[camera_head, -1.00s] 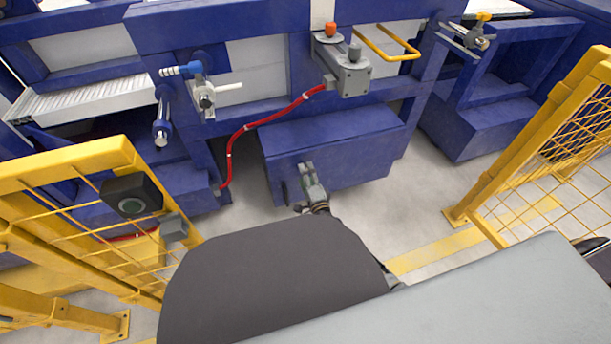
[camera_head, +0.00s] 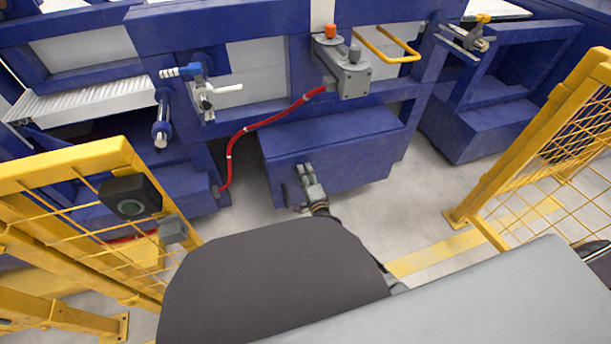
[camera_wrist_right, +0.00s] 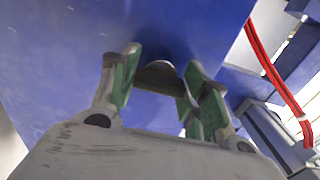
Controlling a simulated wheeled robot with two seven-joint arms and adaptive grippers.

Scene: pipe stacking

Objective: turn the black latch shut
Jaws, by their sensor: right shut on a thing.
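My right gripper (camera_head: 302,173) is at the front face of the low blue box (camera_head: 360,165) in the head view. In the right wrist view its green-padded fingers (camera_wrist_right: 160,80) are shut on the black latch (camera_wrist_right: 158,75), a dark rounded piece against the blue face. The fingers hide part of the latch, and its exact angle is hard to tell. In the head view the latch is too small and covered to make out. My left gripper is not in view.
A red hose (camera_head: 240,140) runs left of the box up to a grey unit (camera_head: 345,75); it also shows in the wrist view (camera_wrist_right: 272,72). Yellow fences stand left (camera_head: 70,155) and right (camera_head: 530,140). Open floor (camera_head: 430,205) lies right of the box.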

